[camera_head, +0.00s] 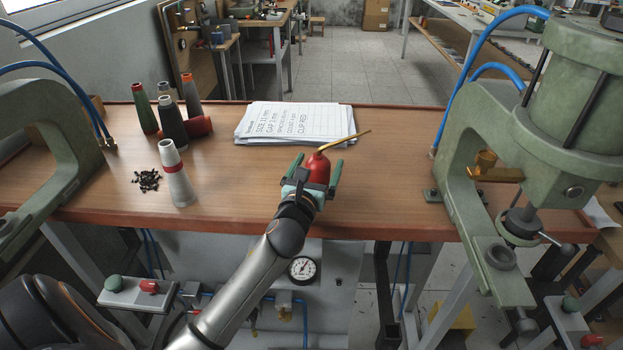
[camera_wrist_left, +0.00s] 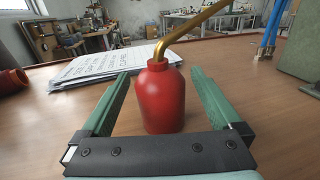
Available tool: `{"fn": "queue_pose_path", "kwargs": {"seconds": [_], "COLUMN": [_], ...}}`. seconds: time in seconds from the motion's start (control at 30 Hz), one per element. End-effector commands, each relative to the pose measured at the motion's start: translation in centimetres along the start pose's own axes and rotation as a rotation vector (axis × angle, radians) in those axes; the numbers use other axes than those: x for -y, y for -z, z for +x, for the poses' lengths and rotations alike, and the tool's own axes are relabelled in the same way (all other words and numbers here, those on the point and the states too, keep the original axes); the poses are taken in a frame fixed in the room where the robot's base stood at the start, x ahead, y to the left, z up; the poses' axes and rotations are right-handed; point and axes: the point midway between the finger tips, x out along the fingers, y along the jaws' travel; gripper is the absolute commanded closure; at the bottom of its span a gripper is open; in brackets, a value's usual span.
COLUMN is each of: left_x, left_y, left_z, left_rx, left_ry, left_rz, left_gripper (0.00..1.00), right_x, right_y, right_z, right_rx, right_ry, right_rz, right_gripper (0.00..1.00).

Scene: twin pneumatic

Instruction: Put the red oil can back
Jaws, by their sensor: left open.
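The red oil can (camera_head: 317,168) stands upright on the wooden bench, near its front edge at the middle. Its brass spout points up and to the right. My left gripper (camera_head: 312,172) is open around the can, with one green finger on each side. In the left wrist view the can (camera_wrist_left: 161,97) stands between the open fingers of the gripper (camera_wrist_left: 158,98), with visible gaps on both sides. The can's base is partly hidden behind the gripper body in the head view. My right gripper is not in view.
Papers (camera_head: 296,122) lie on the bench behind the can. Several cones (camera_head: 172,121) and a pile of small black parts (camera_head: 147,180) are at left. Green presses stand at the left (camera_head: 50,150) and right (camera_head: 468,150). The bench between the can and the right press is clear.

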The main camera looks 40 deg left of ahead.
Motion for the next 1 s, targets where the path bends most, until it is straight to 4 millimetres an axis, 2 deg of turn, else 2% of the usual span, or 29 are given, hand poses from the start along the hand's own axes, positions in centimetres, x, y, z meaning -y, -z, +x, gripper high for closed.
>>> {"fn": "queue_pose_path", "kwargs": {"seconds": [0.5,0.7,1.0], "left_x": [0.0,0.0,0.0], "left_y": [0.3,0.2,0.1], "left_z": [-9.5,-11.4,-11.8], "left_rx": [-0.005,-0.004,-0.003], "left_ry": [0.001,0.001,0.0], "left_rz": [0.001,0.001,0.001], "left_gripper": [0.02,0.02,0.02], "right_x": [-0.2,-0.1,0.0], "right_y": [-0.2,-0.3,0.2], "right_z": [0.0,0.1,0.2], "right_rx": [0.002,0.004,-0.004], "right_ry": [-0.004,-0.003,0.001], "right_rz": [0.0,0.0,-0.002], "right_gripper": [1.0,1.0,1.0]}}
